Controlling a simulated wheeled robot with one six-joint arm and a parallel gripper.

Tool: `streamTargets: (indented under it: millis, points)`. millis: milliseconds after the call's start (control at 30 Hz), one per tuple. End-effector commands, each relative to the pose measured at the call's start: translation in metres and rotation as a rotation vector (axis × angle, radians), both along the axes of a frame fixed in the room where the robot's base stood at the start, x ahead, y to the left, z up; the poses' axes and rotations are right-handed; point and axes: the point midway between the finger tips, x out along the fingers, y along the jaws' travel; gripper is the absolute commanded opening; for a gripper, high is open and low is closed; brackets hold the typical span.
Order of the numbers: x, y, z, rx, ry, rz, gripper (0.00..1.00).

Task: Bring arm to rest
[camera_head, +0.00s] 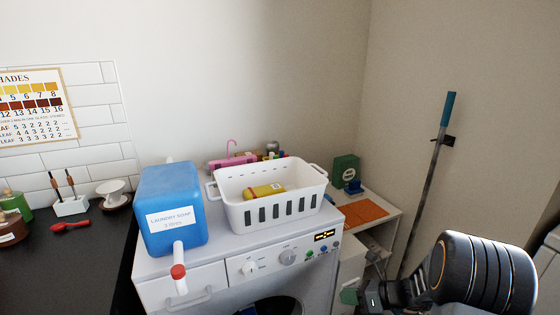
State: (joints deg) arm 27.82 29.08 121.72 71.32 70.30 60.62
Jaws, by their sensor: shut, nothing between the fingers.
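My arm shows at the lower right as a thick black cylinder with thin orange lines. My gripper (371,295) is the small dark end to its left, near the bottom edge. It is shut and empty, in front of the gap to the right of the washing machine (212,290). The fingertips are small and dark and hard to make out. I see no contact between the gripper and other things.
A small table (388,222) stands behind. A long-handled pole (430,185) leans on the right wall.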

Motion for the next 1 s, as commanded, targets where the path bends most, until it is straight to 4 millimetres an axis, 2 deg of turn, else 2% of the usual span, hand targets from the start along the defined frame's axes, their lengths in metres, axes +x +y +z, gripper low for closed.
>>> streamTargets:
  millis: [33,100,200,300,500,600,733,833,1000]
  points:
    - [-0.014,0.017,0.056,-0.120,-0.104,0.155,0.00]
    - [-0.036,0.034,0.096,-0.281,-0.247,0.372,0.00]
    - [-0.067,0.048,0.150,-0.500,-0.457,0.691,0.00]
    - [-0.095,0.052,0.198,-0.700,-0.664,1.003,0.00]
    - [-0.131,0.046,0.275,-1.018,-0.992,1.545,0.00]
    - [-0.141,0.041,0.302,-1.132,-1.100,1.746,0.00]
    - [-0.148,0.036,0.325,-1.230,-1.185,1.928,0.00]
    - [-0.150,0.034,0.333,-1.273,-1.216,2.008,0.00]
    - [-0.151,0.032,0.336,-1.293,-1.231,2.051,0.00]
